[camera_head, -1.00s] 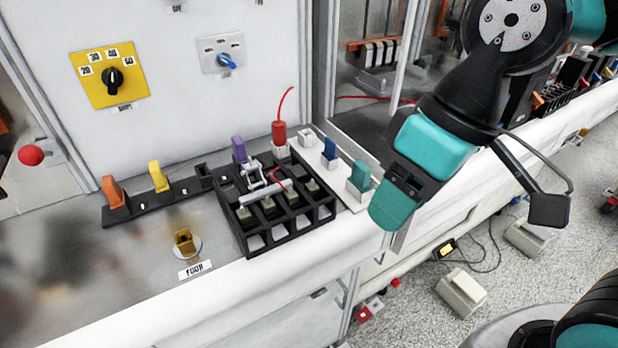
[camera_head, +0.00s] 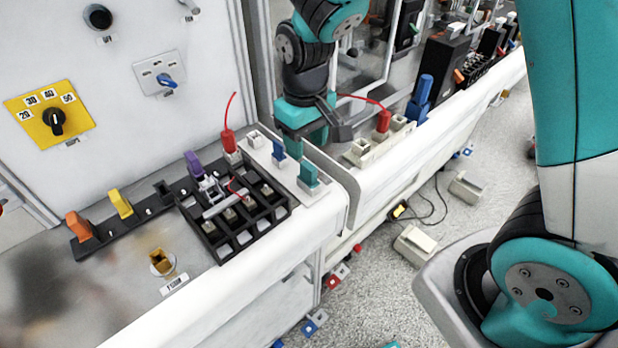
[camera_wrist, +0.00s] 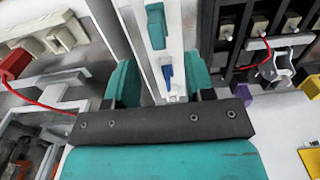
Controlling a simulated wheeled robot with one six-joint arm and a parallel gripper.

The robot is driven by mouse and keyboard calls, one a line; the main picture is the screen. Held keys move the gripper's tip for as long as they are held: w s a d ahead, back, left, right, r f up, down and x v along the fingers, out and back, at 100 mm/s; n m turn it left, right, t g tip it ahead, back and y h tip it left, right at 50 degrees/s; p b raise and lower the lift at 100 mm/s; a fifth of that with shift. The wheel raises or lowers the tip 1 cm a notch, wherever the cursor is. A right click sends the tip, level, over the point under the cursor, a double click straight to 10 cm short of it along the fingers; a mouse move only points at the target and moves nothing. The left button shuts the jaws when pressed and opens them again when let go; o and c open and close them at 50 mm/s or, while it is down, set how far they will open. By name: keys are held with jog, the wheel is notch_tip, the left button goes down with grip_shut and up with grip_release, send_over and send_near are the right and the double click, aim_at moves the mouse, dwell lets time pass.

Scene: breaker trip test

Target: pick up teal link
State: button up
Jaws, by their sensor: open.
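The teal link (camera_head: 308,174) stands upright at the near end of a white strip (camera_head: 318,196), beside a blue link (camera_head: 279,150). In the wrist view the teal link (camera_wrist: 155,26) is near the top centre, beyond the blue link (camera_wrist: 167,76). My gripper (camera_wrist: 160,78) is open and empty. Its two teal fingers are spread to either side of the strip in that view, with the teal link farther up the picture, apart from them. In the head view my gripper (camera_head: 306,122) hangs behind the strip, up and right of the blue link; its fingertips are not clear.
A black rack (camera_head: 226,247) with several posts and a loose red wire lies left of the strip. A red link (camera_head: 229,141) stands behind it, with purple, yellow and orange links (camera_head: 79,227) farther left. Another red link (camera_head: 383,122) stands on a pale block to the right.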

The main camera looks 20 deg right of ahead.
aim_at(308, 165)
jog(key=shift+s+d+f+p, duration=0.1)
jog(key=shift+f+p, duration=0.35)
jog(key=shift+f, duration=1.2)
jog(key=shift+s+d+f+p, duration=0.1)
jog(key=shift+f+p, duration=0.35)
jog(key=shift+f, duration=1.15)
jog(key=shift+c, duration=0.2)
jog(key=shift+w, duration=0.1)
grip_shut()
